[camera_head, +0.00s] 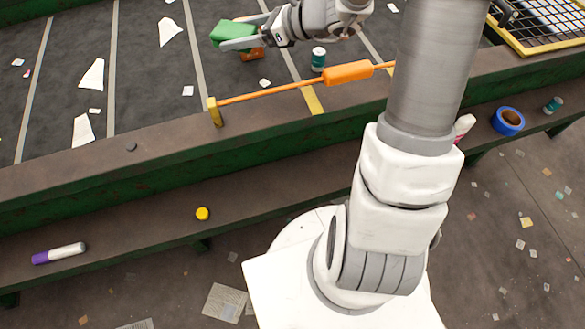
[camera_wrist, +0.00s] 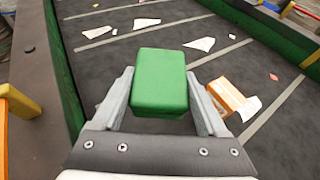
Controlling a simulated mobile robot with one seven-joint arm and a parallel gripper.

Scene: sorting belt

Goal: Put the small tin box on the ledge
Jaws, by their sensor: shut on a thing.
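A small green box, which looks like the tin box (camera_wrist: 160,78), sits between the two fingers of my gripper (camera_wrist: 160,105) in the wrist view. The fingers are shut on its sides. The head view shows the green box (camera_head: 232,32) held above the dark belt, with my gripper (camera_head: 245,42) reaching in from the right. The ledge (camera_head: 150,226) looks to be the brown shelf along the near side of the belt, below the green side wall. It lies well apart from the held box.
An orange box (camera_wrist: 227,95) lies on the belt below my gripper. A teal-and-white can (camera_head: 318,58) stands near an orange bar (camera_head: 347,72) along the belt's edge. The ledge carries a purple-and-white tube (camera_head: 58,253), a yellow cap (camera_head: 202,213) and blue tape (camera_head: 508,121), with bare room between.

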